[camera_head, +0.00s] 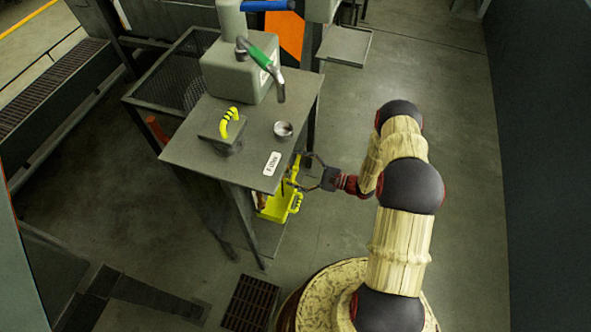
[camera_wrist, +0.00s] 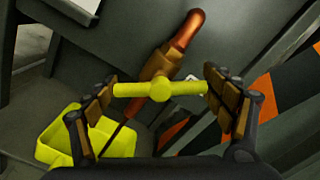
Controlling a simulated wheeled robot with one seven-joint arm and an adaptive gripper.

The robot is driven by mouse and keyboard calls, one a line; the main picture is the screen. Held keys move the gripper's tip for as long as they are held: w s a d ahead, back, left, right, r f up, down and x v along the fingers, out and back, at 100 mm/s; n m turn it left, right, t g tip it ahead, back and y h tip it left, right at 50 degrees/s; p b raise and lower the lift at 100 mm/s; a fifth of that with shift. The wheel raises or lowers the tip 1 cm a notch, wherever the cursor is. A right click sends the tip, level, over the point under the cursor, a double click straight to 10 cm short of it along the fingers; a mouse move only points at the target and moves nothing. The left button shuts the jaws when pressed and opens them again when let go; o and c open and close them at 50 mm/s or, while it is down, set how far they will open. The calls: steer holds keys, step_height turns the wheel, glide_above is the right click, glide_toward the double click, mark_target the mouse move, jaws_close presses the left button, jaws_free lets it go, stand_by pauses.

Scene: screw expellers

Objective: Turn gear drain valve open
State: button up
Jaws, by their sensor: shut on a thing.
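The gear drain valve shows in the wrist view as a yellow bar handle (camera_wrist: 135,90) with a round hub, in front of a copper-brown fitting (camera_wrist: 158,66). My gripper (camera_wrist: 160,88) has one finger at each end of the bar and is shut on it lengthwise. In the head view my gripper (camera_head: 303,171) reaches in from the right, just beyond the table's right edge. A small yellow part (camera_head: 295,166) shows between its fingers there. The rest of the valve is hidden by the tabletop in that view.
A yellow container (camera_head: 278,206) stands below my gripper, and also shows in the wrist view (camera_wrist: 60,145). The table (camera_head: 200,155) carries a yellow-handled block (camera_head: 226,127), a small cup (camera_head: 283,131) and a machine with a green lever (camera_head: 262,62). Floor to the right is clear.

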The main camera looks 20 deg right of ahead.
steer(key=n+b, duration=0.2)
steer(key=n, duration=0.3)
steer(key=shift+f+n, duration=0.15)
steer(key=shift+n, duration=0.15)
steer(key=n+b, duration=0.1)
steer(key=n, duration=0.4)
steer(key=shift+s+f+b, duration=0.1)
steer(key=shift+b, duration=0.3)
steer(key=o, duration=1.1)
steer(key=shift+o, duration=0.2)
steer(key=v, duration=1.2)
